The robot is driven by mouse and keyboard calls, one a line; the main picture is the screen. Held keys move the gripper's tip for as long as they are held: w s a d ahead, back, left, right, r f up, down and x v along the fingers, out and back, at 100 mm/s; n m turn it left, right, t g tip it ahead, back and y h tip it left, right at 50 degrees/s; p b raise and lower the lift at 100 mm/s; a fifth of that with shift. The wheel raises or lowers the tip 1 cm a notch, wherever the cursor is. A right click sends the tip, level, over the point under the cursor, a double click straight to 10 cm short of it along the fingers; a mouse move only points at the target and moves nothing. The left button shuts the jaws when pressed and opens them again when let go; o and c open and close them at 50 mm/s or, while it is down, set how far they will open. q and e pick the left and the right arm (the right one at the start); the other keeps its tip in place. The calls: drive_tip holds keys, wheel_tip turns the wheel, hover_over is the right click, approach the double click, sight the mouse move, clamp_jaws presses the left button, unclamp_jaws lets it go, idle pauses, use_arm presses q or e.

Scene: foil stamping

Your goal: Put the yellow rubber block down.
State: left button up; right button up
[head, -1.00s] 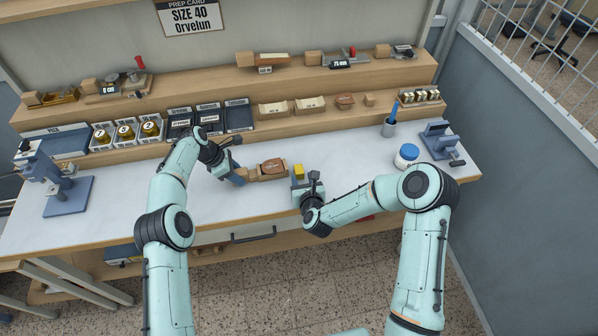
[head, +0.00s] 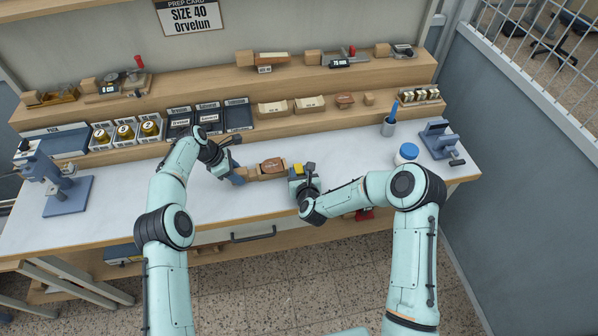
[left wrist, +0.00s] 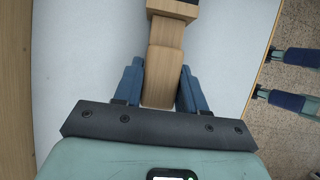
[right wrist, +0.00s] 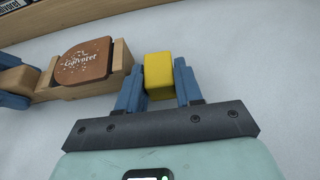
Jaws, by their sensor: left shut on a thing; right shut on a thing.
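The yellow rubber block (head: 298,169) is between the fingers of my right gripper (head: 302,178), which is shut on it. In the right wrist view the yellow block (right wrist: 158,75) stands out past the blue fingertips, close to the right end of a wooden holder (right wrist: 118,68). I cannot tell whether the block touches the bench. A brown leather piece (right wrist: 85,60) with pale lettering lies on the holder. My left gripper (head: 238,177) is shut on the holder's wooden handle, which shows between the fingers in the left wrist view (left wrist: 163,75).
The white bench top (head: 345,160) is clear to the right of my right gripper. A white jar with a blue lid (head: 406,153), a dark cup (head: 389,128) and a blue-grey press (head: 438,140) stand at the right. Trays (head: 239,115) line the back shelf.

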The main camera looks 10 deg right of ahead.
wheel_tip(320, 180, up, 8)
drive_tip(key=shift+r, duration=0.1)
drive_tip(key=d+r, duration=0.2)
hover_over(331, 170)
wheel_tip(331, 170, down, 6)
drive_tip(key=shift+w+r, duration=0.1)
drive_tip(key=shift+f, duration=2.1)
drive_tip(key=shift+f, duration=0.15)
drive_tip(key=o, duration=1.1)
